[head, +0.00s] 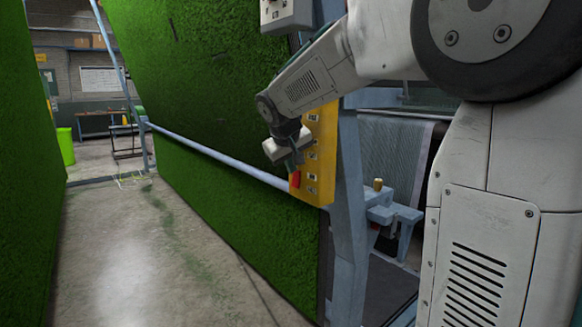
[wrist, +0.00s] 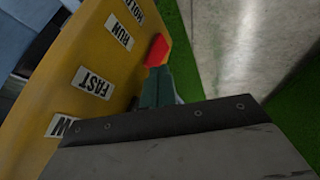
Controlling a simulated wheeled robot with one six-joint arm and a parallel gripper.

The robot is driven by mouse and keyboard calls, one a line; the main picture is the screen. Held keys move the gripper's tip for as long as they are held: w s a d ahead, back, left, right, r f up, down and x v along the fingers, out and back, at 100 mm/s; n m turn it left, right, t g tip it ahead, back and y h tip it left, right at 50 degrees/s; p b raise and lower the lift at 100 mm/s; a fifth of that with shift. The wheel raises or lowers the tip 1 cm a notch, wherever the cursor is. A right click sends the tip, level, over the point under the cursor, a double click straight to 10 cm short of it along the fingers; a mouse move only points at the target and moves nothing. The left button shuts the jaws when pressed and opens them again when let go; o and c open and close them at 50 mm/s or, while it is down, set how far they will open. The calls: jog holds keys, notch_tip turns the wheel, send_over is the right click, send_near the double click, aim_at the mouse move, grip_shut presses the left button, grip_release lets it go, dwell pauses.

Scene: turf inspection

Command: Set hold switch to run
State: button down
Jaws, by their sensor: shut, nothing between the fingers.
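The yellow switch panel (head: 320,150) is on the blue-grey post, right of the turf wall. In the wrist view the panel (wrist: 105,75) carries upside-down labels, including FAST (wrist: 93,82), RUN (wrist: 118,32) and a partly cut-off HOLD. A red switch handle (head: 295,180) sticks out low on the panel's left side. In the wrist view the red handle (wrist: 157,50) lies near the RUN label; its exact setting is hard to tell. My gripper (head: 292,166) is shut and empty, its dark green fingers (wrist: 155,90) just above the handle. I cannot tell whether they touch it.
Green turf (head: 215,90) hangs behind the panel, with a blue-grey rail (head: 215,155) across it. A grey control box (head: 287,14) is above. A roller machine (head: 390,150) stands to the right. The concrete floor (head: 130,250) is open at left.

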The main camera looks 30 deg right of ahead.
jog(key=a+v, duration=0.1)
jog(key=v, duration=1.1)
jog(key=shift+w+a+f, duration=0.15)
jog(key=shift+w+a, duration=0.1)
jog(key=shift+w, duration=0.1)
jog(key=s+a+f+g+y, duration=0.1)
jog(key=s+a+f, duration=0.2)
jog(key=s+f, duration=0.4)
jog(key=s+a+f+g+y, duration=0.1)
jog(key=s+a+f, duration=0.3)
jog(key=s, duration=0.9)
jog(key=s+a+f+n+g+y, duration=0.1)
jog(key=s+a+f+g+y, duration=0.1)
jog(key=s+f, duration=0.7)
jog(key=shift+s+a+f+y, duration=0.35)
jog(key=shift+s+a+y, duration=0.3)
jog(key=shift+a, duration=0.45)
